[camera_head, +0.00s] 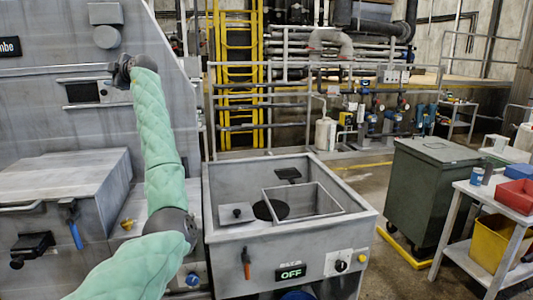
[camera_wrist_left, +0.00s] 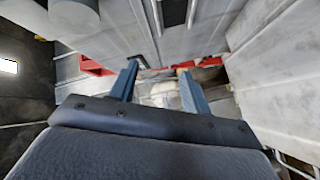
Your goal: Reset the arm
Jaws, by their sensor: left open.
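My left arm, in a pale green sleeve, reaches up from the bottom left in the head view. Its left gripper (camera_head: 121,72) is raised in front of the grey machine wall (camera_head: 45,115), close to a small dark panel (camera_head: 84,92). The fingers are hard to make out there. In the left wrist view the left gripper (camera_wrist_left: 159,70) shows two dark blue-grey fingers standing apart, with nothing held between them. Grey walls and some red parts (camera_wrist_left: 92,67) lie beyond the fingers. My right gripper is in neither view.
A grey metal bin unit (camera_head: 226,258) with an "OFF" display (camera_head: 291,272) stands to the right of the arm. A dark green wheeled bin (camera_head: 425,195) and a table with a red tray (camera_head: 516,196) stand farther right. Yellow ladders (camera_head: 238,50) and pipe railings are behind.

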